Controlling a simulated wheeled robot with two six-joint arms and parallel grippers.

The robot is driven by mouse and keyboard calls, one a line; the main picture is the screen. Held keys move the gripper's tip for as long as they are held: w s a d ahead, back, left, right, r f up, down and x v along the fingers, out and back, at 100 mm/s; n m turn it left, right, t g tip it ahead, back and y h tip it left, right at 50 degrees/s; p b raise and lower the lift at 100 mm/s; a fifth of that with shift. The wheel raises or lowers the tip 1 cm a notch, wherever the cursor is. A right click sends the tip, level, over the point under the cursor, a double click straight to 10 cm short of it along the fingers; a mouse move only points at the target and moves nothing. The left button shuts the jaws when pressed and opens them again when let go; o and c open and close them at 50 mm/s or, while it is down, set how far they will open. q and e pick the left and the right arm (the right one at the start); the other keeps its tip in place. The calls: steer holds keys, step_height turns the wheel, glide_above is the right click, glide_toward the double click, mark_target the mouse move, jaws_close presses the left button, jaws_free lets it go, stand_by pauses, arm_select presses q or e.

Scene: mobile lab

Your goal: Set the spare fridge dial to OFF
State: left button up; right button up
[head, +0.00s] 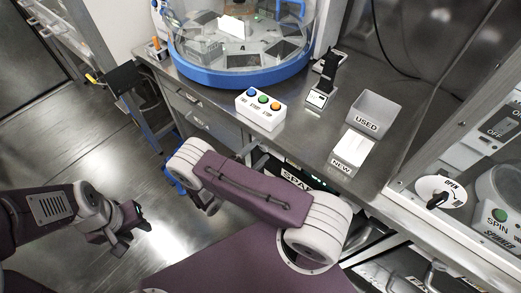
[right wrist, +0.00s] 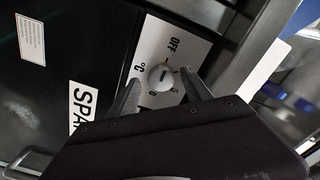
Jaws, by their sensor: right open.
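The spare fridge dial (right wrist: 161,77) is a round grey knob on a white plate in the right wrist view. The plate carries the word OFF, a °C mark and numbers. The dial's mark does not clearly point at OFF. My right gripper (right wrist: 160,88) is open, one finger on each side of the dial; I cannot tell whether they touch it. The black fridge front with its SPARE label (right wrist: 83,106), partly hidden, also shows under the bench in the head view (head: 298,180). My left gripper (head: 140,222) hangs over the floor at left; its jaws are unclear.
The steel bench (head: 222,103) above the fridge holds a blue-rimmed round machine (head: 240,75), a white button box (head: 260,110), and USED (head: 368,124) and NEW (head: 345,164) bins. A cabinet with a SPIN button stands right. The floor at left is mostly clear.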

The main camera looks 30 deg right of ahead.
steer(key=v, duration=0.7)
steer(key=shift+s+a, duration=0.15)
steer(key=shift+a, duration=0.2)
